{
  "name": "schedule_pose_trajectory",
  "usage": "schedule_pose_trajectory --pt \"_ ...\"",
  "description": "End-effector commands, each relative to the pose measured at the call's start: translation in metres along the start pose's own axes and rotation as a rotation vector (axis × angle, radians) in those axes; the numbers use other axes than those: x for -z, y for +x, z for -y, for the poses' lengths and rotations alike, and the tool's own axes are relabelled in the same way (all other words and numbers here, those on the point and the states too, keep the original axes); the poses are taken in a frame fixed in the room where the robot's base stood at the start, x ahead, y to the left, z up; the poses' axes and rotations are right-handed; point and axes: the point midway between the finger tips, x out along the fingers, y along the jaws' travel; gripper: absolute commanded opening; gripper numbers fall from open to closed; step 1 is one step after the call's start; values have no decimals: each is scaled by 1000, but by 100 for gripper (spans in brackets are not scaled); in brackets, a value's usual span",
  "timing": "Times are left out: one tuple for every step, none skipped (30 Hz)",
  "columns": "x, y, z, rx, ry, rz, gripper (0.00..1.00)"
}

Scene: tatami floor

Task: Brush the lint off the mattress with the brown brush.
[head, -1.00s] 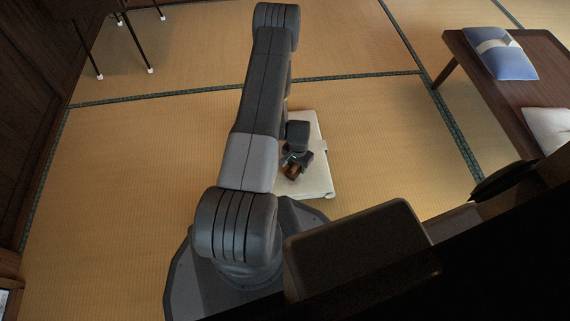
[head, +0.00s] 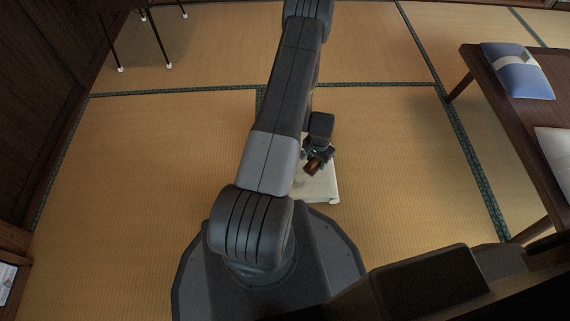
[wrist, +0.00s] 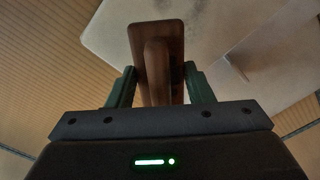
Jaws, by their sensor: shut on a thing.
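The brown brush (wrist: 174,30) shows in the wrist view, with its handle between the two green fingers of my gripper (wrist: 160,86). My gripper is shut on it. In the head view my gripper (head: 317,153) holds the brown brush (head: 313,166) over the near part of the pale mattress (head: 322,186). The mattress (wrist: 240,28) fills the upper right of the wrist view. My arm hides much of the mattress in the head view. I cannot tell whether the brush touches it. I can make out no lint on the part that shows.
A dark wooden table (head: 507,110) at the right bears a blue cushion (head: 518,72) with a white band and a pale cushion (head: 556,154). A dark-legged piece of furniture (head: 130,30) stands at the upper left. The tatami floor (head: 150,180) left of my arm is clear.

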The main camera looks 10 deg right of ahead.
Motion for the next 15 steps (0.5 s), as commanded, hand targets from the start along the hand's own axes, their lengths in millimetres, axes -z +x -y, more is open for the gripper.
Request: schedule_pose_trajectory --pt "1 -7 1 0 -1 0 22" --pt "1 -10 1 0 -2 0 22" --pt "1 -13 1 0 -2 0 22" --pt "2 -16 2 0 -3 0 22" --pt "2 -19 2 0 -3 0 22" --pt "3 -22 2 0 -4 0 22" --pt "3 -25 3 0 -4 -1 22" --pt "4 -27 3 0 -4 -1 22" --pt "4 -28 3 0 -5 -1 22" --pt "4 -30 4 0 -5 -1 22" --pt "4 -30 4 0 -5 0 22" --pt "4 -31 4 0 -5 0 22" --pt "4 -31 4 0 -5 0 22" --pt "4 -31 4 0 -5 0 22" --pt "4 -30 4 0 -5 0 22"
